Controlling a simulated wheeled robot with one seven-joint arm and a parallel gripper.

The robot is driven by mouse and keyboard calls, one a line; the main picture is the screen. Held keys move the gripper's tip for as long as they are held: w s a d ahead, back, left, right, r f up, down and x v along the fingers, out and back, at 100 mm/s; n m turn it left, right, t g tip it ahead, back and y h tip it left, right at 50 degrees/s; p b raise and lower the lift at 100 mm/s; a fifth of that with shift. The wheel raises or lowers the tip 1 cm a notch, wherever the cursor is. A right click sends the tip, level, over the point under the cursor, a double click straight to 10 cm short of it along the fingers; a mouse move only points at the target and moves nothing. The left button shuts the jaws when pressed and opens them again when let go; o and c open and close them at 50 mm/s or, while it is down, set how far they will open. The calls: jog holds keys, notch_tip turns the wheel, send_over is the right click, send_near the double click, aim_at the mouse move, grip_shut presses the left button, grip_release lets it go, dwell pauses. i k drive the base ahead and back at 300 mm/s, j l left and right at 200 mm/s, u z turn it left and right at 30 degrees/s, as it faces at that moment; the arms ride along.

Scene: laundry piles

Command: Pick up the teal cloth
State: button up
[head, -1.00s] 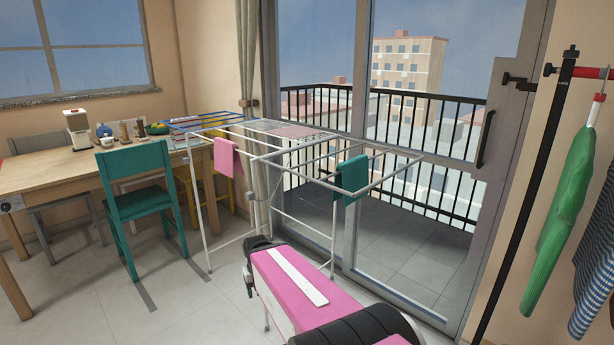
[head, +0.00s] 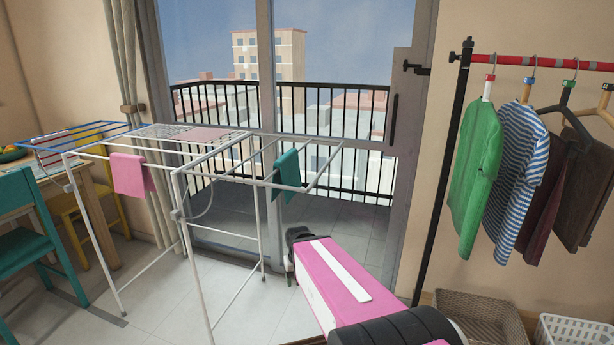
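The teal cloth (head: 286,176) hangs over a rail on the right part of the white drying rack (head: 178,205), in front of the glass door. My gripper (head: 290,266) is at the far end of my pink and white arm, low and just right of the rack. In the picture it is below the teal cloth and apart from it. My own arm hides most of the gripper, so its fingers cannot be made out. The teal cloth hangs free of it.
A pink cloth (head: 132,174) hangs on the rack's left part. A teal chair (head: 28,232) and a yellow chair (head: 72,205) stand left. A clothes rail (head: 440,180) with several garments stands right, above a wicker basket (head: 480,310) and a white basket (head: 575,330).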

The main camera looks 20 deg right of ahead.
aim_at(289, 174)
jog(key=k+l, duration=0.1)
jog(key=k, duration=0.45)
jog(key=k+l, duration=0.1)
jog(key=k, duration=0.4)
jog(key=u, duration=0.05)
